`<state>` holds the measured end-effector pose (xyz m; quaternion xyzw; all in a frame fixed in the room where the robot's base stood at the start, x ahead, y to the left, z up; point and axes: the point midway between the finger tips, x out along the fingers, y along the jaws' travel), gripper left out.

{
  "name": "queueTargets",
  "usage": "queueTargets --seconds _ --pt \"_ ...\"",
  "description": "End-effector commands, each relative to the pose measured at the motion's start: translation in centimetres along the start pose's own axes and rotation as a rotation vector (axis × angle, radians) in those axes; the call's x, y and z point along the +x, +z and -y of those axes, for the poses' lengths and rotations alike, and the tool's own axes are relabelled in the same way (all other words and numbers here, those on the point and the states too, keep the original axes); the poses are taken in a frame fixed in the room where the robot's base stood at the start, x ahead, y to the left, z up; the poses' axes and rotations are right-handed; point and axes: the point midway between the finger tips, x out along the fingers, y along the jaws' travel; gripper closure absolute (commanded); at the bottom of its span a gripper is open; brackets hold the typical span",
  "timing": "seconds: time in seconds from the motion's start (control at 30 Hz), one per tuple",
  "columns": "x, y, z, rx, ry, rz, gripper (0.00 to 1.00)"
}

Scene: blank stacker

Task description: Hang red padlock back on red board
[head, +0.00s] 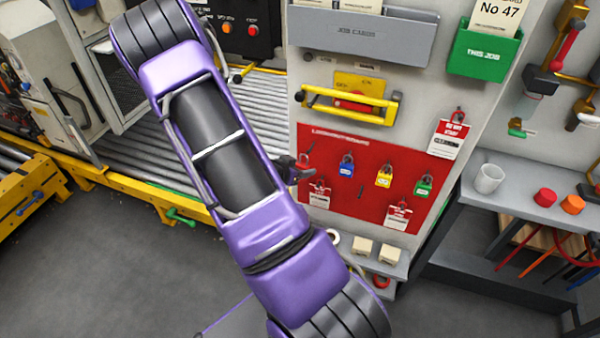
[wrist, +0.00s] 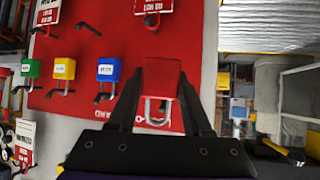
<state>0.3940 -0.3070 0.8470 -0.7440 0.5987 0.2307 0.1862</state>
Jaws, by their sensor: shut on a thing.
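The red board (head: 333,207) hangs on the grey panel in the head view and fills the middle of the wrist view (wrist: 195,30). My gripper (wrist: 160,92) is shut on the red padlock (wrist: 161,76), with one finger on each side of its body. The metal shackle points down in the upside-down wrist view, so up in the room. The padlock is in front of the board's left end, beside the blue padlock (head: 347,169). I cannot tell whether it touches a hook. In the head view my gripper (head: 297,170) is mostly hidden behind my arm.
Blue, yellow (head: 383,178) and green (head: 424,187) padlocks hang on the board, with red-and-white tags (head: 398,216) around them. A yellow bar holder (head: 340,104) sits above. A shelf with a white mug (head: 489,178) stands right. A roller conveyor (head: 265,105) lies left.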

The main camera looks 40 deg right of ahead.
Motion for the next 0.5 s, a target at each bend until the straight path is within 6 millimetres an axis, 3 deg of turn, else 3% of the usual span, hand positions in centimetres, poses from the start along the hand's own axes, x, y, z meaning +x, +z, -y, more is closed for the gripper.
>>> queueTargets --seconds 0.5 --pt "2.7 -1.5 0.8 0.001 0.000 -0.001 1.00"
